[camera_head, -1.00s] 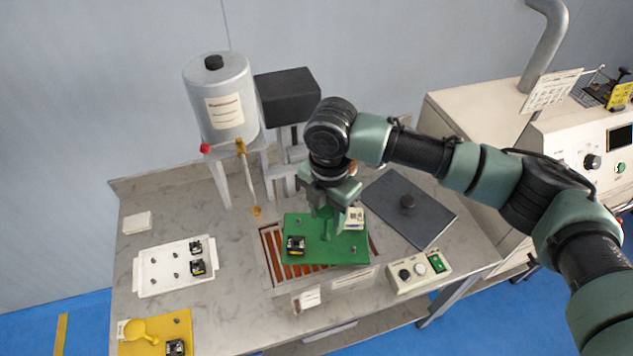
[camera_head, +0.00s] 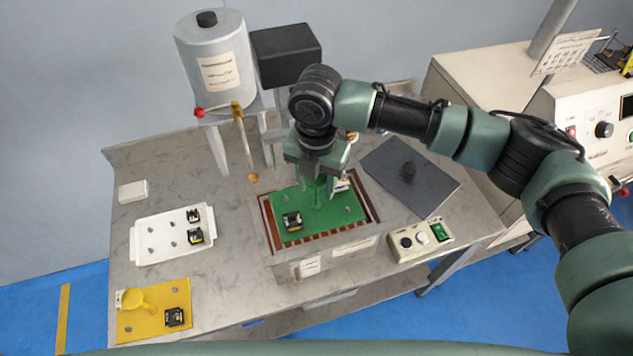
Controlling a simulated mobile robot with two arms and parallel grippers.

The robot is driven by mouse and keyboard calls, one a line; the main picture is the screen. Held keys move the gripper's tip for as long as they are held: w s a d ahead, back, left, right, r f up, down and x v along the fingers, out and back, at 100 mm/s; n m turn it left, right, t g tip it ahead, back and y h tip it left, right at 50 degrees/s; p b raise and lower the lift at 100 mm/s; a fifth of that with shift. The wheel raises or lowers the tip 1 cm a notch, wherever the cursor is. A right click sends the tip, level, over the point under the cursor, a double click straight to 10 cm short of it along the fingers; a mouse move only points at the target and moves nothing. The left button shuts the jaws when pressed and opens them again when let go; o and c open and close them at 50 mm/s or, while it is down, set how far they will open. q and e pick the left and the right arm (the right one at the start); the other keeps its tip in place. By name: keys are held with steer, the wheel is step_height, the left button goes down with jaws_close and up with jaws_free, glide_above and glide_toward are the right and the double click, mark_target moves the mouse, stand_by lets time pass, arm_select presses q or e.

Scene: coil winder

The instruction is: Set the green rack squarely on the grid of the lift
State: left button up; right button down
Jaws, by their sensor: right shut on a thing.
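The green rack (camera_head: 345,222) is a flat green plate with small pegs and a black coil part (camera_head: 292,221) at its front left. It lies over the brown slatted grid (camera_head: 312,239) of the lift, inside the frame, with slats showing along its edges. Whether it rests on the grid or hangs just above it, I cannot tell. My right gripper (camera_head: 318,190) points down at the rack's middle and is shut on its upright handle. The gripper partly hides the rack's back part and a second coil part there. My left gripper is not in view.
A dark lid plate with a knob (camera_head: 425,196) lies right of the lift. A control box (camera_head: 420,240) stands at the front right. A white tray (camera_head: 160,245) and a yellow plate (camera_head: 145,325) lie left. A grey tank (camera_head: 218,65) stands behind.

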steer(key=shift+r+p, duration=0.1)
steer(key=shift+p, duration=0.75)
stand_by(1.1)
steer(key=shift+f+b, duration=0.3)
steer(key=shift+f, duration=0.6)
steer(key=c, duration=0.7)
jaws_free()
steer(key=shift+r, duration=0.4)
step_height(320, 180, up, 7)
steer(key=shift+b, duration=1.1)
